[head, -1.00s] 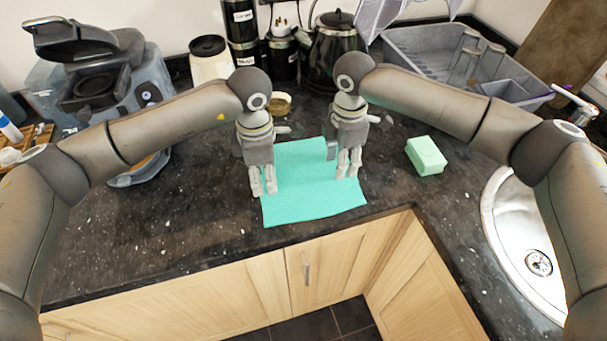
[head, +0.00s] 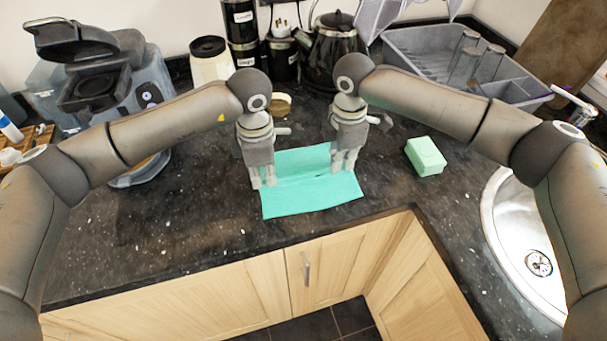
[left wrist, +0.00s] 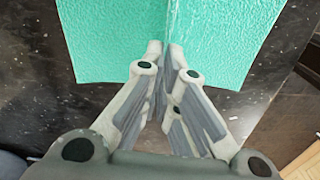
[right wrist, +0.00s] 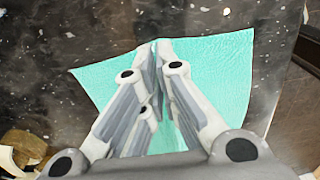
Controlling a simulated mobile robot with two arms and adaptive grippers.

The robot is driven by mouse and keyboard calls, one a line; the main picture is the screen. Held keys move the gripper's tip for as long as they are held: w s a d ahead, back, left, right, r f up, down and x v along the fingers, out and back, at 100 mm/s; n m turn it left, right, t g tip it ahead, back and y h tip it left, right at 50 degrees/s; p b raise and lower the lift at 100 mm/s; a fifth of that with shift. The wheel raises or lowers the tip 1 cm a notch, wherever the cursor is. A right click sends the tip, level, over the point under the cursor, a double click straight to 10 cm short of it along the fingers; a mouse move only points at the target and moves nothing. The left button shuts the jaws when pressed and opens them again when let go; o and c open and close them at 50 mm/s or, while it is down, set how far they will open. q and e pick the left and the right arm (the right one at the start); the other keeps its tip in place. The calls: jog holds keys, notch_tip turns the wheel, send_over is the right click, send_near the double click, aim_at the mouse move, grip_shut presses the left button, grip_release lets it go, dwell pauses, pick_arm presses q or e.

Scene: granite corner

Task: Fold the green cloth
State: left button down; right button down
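The green cloth (head: 312,196) lies on the dark worktop near its front edge, with a raised crease running across it between my two grippers. It also shows in the left wrist view (left wrist: 228,35) and the right wrist view (right wrist: 222,70). My left gripper (head: 263,186) is at the left end of the crease, its fingertips (left wrist: 167,47) closed together on the ridge of cloth. My right gripper (head: 344,171) is at the right end of the crease, its fingertips (right wrist: 160,44) also together on the cloth. The cloth pinched between the fingertips is mostly hidden.
A pale green block (head: 425,156) sits right of the cloth, with the steel sink (head: 520,240) beyond it. A small round tan item (head: 280,104), a kettle (head: 335,50) and a grey dish rack (head: 430,50) stand behind. The worktop (head: 185,220) left of the cloth is clear.

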jog(key=shift+r, duration=0.1)
